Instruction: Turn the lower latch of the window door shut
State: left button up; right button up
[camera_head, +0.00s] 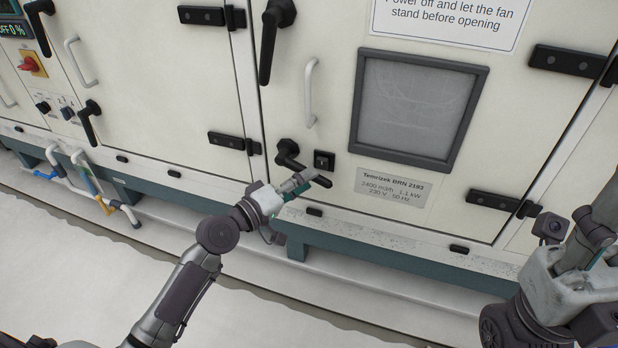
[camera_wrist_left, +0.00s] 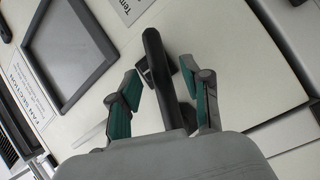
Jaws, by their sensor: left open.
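The window door (camera_head: 325,85) is a cream panel with a dark-framed window (camera_head: 415,110). Its lower latch (camera_head: 287,152) is a black lever at the door's lower left, slanting down to the right from its pivot. My left gripper (camera_head: 303,183) is at the lever, partly covering it in the head view. In the left wrist view the latch lever (camera_wrist_left: 155,60) stands between the two open, teal-padded fingers of the left gripper (camera_wrist_left: 158,76). Contact cannot be made out. My right wrist and gripper (camera_head: 585,255) show at the right edge; the finger state is unclear.
A small black lock plate (camera_head: 324,160) sits right beside the latch. The upper latch (camera_head: 270,45) points downward, and a pale door handle (camera_head: 309,95) stands out between them. Black hinges (camera_head: 500,203) line the right side. A teal plinth (camera_head: 390,263) runs below.

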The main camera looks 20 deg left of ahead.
pick_arm(q)
jog(key=shift+x, duration=0.9)
jog(key=shift+c, duration=0.3)
grip_shut()
